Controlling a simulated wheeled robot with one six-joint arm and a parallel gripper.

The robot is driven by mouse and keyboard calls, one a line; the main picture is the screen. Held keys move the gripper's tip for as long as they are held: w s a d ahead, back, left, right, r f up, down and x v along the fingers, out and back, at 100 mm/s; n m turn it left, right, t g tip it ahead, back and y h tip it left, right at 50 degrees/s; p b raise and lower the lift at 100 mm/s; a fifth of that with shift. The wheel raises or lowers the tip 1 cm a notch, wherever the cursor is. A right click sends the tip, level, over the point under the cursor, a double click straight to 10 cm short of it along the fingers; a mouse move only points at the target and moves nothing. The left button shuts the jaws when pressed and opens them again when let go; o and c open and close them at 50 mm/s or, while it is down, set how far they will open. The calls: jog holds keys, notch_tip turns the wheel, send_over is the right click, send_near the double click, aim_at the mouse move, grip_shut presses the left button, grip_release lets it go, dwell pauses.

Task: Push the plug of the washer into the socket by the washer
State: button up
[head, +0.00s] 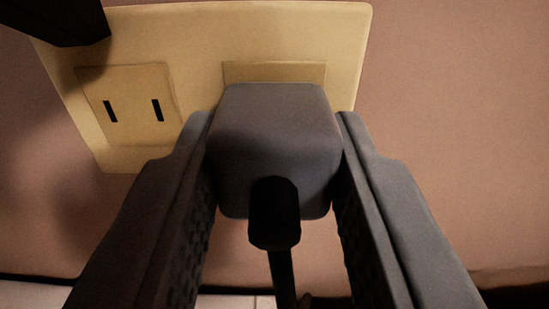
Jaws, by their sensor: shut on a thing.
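The plug (272,125) is a dark grey rounded block with a black cord (283,278) running down from its back. My gripper (274,135) is shut on it, one finger on each side. The plug is in front of the right-hand part of the cream socket plate (205,35) on the wall. It covers most of the right outlet (274,71), of which only the upper strip shows. The left outlet (130,105) is bare, with two dark vertical slots. The plug's prongs are hidden, so I cannot tell whether they are in the slots. The washer is not recognisable here.
The pinkish-brown wall (455,110) around the plate is bare on the right. A black object (60,20) juts in at the upper left, over the plate's corner. A pale surface with a dark edge shows along the bottom left.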

jog(key=shift+w, duration=0.35)
jog(key=o, duration=1)
jog(key=s, duration=1.7)
jog(key=shift+s, duration=0.2)
